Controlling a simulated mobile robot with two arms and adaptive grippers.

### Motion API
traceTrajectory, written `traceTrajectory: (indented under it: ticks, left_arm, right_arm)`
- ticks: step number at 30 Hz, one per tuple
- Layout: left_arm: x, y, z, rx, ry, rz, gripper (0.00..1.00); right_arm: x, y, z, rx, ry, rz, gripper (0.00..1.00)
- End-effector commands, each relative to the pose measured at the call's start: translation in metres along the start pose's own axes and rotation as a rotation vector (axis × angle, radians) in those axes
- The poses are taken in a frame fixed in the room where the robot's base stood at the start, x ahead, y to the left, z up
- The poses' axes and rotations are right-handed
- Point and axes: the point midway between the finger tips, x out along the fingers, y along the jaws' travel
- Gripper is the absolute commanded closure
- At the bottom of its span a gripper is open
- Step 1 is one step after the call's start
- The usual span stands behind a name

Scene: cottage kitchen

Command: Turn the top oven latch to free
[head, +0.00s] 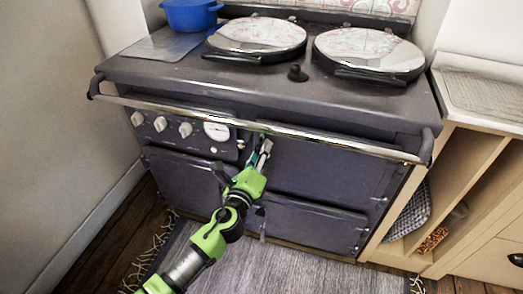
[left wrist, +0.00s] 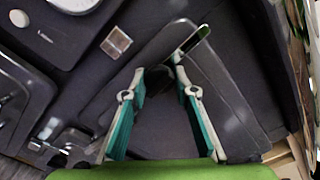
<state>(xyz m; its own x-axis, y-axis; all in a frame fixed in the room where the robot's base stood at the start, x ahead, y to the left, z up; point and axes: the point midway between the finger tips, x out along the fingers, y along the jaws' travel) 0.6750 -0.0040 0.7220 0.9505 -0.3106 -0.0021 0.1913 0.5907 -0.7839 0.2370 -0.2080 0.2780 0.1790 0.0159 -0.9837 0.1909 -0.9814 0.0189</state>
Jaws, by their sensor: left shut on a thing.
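The dark grey range cooker has an upper right oven door (head: 325,160) below its front rail. My left gripper (head: 264,148) reaches up to the left edge of this door, just under the rail. In the left wrist view, the two fingertips close on the dark end of the top oven latch (left wrist: 158,79). The gripper hides the latch in the head view, so its exact angle is hard to tell. The upper door looks shut. My right gripper is out of view.
The metal front rail (head: 330,142) runs across just above my gripper. A lower oven door (head: 312,222) is below. A panel with white knobs (head: 160,124) and a gauge (head: 216,131) is to the left. A striped rug (head: 270,270) covers the floor in front.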

Motion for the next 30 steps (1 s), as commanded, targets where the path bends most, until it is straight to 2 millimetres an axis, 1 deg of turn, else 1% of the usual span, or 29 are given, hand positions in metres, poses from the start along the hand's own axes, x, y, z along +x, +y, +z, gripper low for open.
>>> traceTrajectory:
  ticks: [1, 17, 18, 19, 30]
  left_arm:
    - [0.001, 0.0027, 0.0058, 0.01, -0.011, 0.007, 1.0]
    - [0.0014, 0.0019, 0.007, 0.022, -0.013, 0.005, 1.0]
    - [0.0014, 0.0019, 0.007, 0.022, -0.013, 0.005, 0.63]
    - [0.0014, 0.0018, 0.007, 0.022, -0.013, 0.005, 0.56]
    - [-0.0008, 0.0002, 0.0026, 0.02, -0.005, 0.001, 0.56]
  right_arm:
    - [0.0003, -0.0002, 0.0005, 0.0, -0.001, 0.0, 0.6]
    - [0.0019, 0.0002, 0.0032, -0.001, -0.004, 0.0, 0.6]
    - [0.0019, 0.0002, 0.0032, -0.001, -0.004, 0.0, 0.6]
    - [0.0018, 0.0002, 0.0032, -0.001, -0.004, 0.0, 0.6]
    - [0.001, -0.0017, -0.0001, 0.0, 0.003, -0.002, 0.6]
